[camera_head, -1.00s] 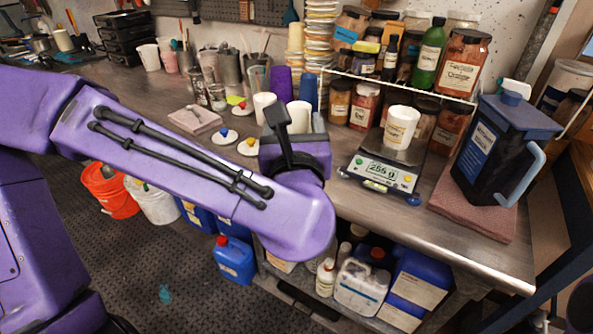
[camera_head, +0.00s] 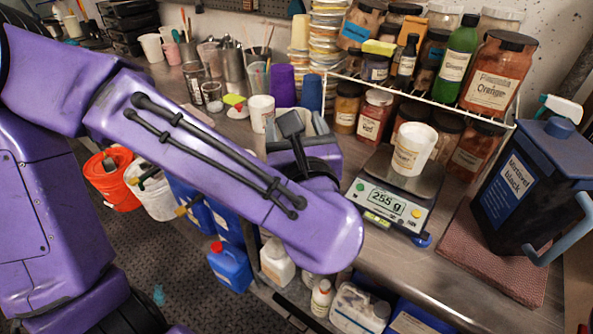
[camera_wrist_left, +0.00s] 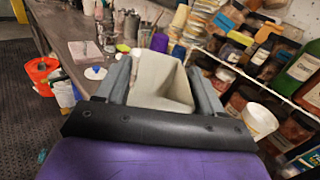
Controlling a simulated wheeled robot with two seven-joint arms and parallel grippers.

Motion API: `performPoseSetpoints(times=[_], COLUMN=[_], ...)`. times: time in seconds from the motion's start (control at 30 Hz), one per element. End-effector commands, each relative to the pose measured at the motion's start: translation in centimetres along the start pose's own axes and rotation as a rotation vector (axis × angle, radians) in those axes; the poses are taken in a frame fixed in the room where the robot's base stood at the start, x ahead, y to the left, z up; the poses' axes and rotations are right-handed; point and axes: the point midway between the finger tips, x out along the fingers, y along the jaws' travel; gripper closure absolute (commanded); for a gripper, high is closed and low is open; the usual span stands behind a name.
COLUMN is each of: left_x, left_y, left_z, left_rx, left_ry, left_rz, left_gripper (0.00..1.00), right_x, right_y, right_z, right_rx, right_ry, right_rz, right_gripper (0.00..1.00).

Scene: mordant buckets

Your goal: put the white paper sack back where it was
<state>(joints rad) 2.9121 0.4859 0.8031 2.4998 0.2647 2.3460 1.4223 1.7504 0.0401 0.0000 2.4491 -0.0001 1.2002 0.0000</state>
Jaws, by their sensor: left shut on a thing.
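In the left wrist view the white paper sack (camera_wrist_left: 160,85), pale and open-topped, sits between the two grey fingers of my left gripper (camera_wrist_left: 164,72). The gripper is shut on it. I look down into its open mouth, and its lower part is hidden. In the head view my left wrist (camera_head: 313,160) is over the bench's front part, left of the scale, and hides most of the gripper and the sack. I cannot tell whether the sack touches the bench. My right gripper is not in view.
The scale (camera_head: 395,200) reads 255 g and bears a white cup (camera_head: 413,150). A black jug (camera_head: 520,185) stands on a reddish mat (camera_head: 490,250) at the right. A white cup (camera_head: 261,112) and a purple cup (camera_head: 283,86) stand behind my wrist. A wire rack (camera_head: 430,92) holds jars.

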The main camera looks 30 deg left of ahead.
Motion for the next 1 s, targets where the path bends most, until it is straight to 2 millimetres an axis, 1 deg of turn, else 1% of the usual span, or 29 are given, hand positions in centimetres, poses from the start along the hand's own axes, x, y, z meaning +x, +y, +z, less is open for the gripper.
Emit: performPoseSetpoints(times=[0.07,0.13,0.2,0.23,0.33,0.37,0.4,0.5,0.73,0.8,0.9,1.0], left_x=[1.5,3.0,4.3,5.4,8.4,9.1,9.8,11.5,13.6,13.5,13.4,13.4], left_y=[0.1,-0.1,-0.1,0.0,0.0,0.1,0.1,0.2,0.4,0.5,0.6,0.6], left_z=[-0.3,0.1,-0.6,-1.8,-3.3,-4.0,-5.2,-7.3,-10.1,-11.5,-12.7,-12.9], left_rx=[0.004,0.011,0.012,0.007,0.005,0.007,0.008,0.006,0.006,0.007,0.004,0.000], left_ry=[0.004,0.005,0.005,0.005,0.004,0.004,0.004,0.003,0.001,0.002,0.001,-0.001], left_rz=[0.004,0.004,0.000,0.003,0.003,0.002,0.001,0.001,0.000,-0.001,-0.002,-0.002], left_gripper=[1.00,1.00,1.00,1.00,1.00,1.00,1.00,1.00,1.00,1.00,1.00,1.00], right_x=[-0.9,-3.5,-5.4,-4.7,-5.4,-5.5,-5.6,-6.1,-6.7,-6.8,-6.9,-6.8], right_y=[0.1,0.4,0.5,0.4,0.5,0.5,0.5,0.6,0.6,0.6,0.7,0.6], right_z=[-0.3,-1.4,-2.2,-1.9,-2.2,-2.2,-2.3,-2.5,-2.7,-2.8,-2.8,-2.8], right_rx=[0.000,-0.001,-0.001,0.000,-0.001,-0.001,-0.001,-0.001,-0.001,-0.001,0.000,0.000], right_ry=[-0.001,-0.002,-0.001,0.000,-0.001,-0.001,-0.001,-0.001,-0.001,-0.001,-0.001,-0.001], right_rz=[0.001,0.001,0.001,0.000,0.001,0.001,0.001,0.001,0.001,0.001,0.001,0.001], right_gripper=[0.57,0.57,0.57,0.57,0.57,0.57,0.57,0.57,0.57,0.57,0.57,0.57])
